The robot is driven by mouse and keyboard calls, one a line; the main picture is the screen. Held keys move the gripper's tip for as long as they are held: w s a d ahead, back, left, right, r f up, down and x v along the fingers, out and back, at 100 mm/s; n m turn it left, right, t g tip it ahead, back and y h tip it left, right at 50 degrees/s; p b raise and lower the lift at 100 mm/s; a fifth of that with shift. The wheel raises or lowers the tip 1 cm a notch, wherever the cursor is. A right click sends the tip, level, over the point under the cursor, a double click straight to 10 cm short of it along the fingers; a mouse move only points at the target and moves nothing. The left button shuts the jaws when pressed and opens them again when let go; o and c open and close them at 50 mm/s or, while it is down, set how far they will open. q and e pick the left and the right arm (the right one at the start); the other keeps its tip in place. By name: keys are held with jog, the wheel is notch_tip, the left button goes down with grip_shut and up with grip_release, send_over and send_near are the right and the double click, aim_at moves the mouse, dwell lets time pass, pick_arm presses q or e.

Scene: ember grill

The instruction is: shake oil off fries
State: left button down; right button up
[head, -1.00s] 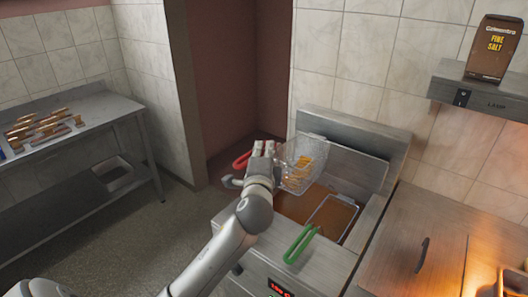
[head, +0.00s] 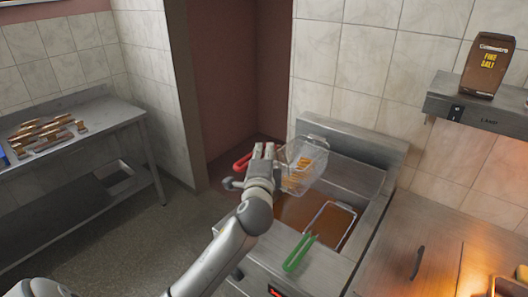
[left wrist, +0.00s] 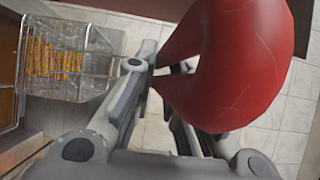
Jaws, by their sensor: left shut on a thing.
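The fry basket (head: 306,165) is a wire mesh basket with golden fries (head: 298,174) inside. It is up above the brown oil of the fryer (head: 340,265), toward the back left. My left gripper (head: 262,156) is shut on the basket's red handle (head: 242,161). In the left wrist view the red handle (left wrist: 235,60) fills the upper right, at the gripper fingers (left wrist: 155,75). The basket (left wrist: 85,50) with fries (left wrist: 50,60) shows there at the left. My right gripper is not in view.
A second basket with a green handle (head: 299,253) sits in the right part of the fryer. A salt box (head: 488,65) stands on the lamp shelf (head: 470,110) at the right. A steel table (head: 80,150) with several small items is at the left.

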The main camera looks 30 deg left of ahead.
pick_arm(q)
jog(key=r+p, duration=0.2)
jog(key=p, duration=0.1)
notch_tip(320, 180, down, 4)
jog(key=b, duration=0.3)
notch_tip(320, 180, up, 4)
jog(key=p, duration=0.4)
jog(key=shift+f, duration=0.1)
notch_tip(320, 180, down, 2)
jog(key=shift+f+b, duration=0.25)
jog(key=shift+b, duration=0.2)
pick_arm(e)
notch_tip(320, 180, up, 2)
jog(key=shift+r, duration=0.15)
pick_arm(q)
jog(key=shift+w+f, duration=0.1)
